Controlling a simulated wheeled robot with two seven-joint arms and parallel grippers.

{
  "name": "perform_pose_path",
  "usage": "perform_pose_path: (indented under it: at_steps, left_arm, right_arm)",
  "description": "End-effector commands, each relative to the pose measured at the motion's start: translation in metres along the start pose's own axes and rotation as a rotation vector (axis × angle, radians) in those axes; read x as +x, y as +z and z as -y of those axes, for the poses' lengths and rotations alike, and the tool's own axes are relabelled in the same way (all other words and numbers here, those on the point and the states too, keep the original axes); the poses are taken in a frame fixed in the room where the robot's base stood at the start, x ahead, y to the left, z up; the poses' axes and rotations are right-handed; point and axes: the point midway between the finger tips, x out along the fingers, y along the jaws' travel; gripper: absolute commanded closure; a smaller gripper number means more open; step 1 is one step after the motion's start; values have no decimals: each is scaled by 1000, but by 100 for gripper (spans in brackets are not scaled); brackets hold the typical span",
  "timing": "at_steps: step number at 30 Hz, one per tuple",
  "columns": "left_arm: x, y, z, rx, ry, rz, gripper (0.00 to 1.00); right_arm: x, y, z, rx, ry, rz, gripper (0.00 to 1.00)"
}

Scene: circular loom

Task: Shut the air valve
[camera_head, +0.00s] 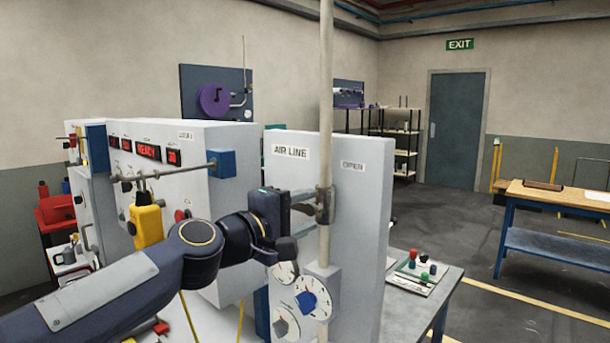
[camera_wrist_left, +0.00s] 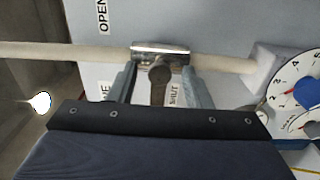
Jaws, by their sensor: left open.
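The air valve (camera_head: 325,205) is a metal body on the pale vertical pipe in front of the white AIR LINE panel (camera_head: 290,190). It also shows in the left wrist view (camera_wrist_left: 160,48), where the pipe runs sideways. The OPEN label (camera_wrist_left: 103,16) is on the pipe's other side. My left gripper (camera_head: 303,210) is at the valve. In the wrist view its open fingers (camera_wrist_left: 160,84) flank the lever; I cannot tell if they touch it. My right gripper is out of view.
Dial gauges (camera_head: 284,272) with a blue knob (camera_head: 306,302) are low on the panel. A white machine cabinet (camera_head: 180,150) with red displays and a yellow part (camera_head: 146,220) is to the left. A bench (camera_head: 415,300) with small coloured parts is to the right. Open floor lies beyond.

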Motion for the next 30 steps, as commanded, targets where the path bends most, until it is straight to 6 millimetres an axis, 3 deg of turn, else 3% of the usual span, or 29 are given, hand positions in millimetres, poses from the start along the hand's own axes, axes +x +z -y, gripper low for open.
perform_pose_path:
  at_steps: [15, 30]
  left_arm:
    - [-66, 0, 1, 3, 1, -2, 55]
    - [-70, 0, 0, 2, 0, -1, 55]
  right_arm:
    - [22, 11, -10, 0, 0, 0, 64]
    - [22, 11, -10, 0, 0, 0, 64]
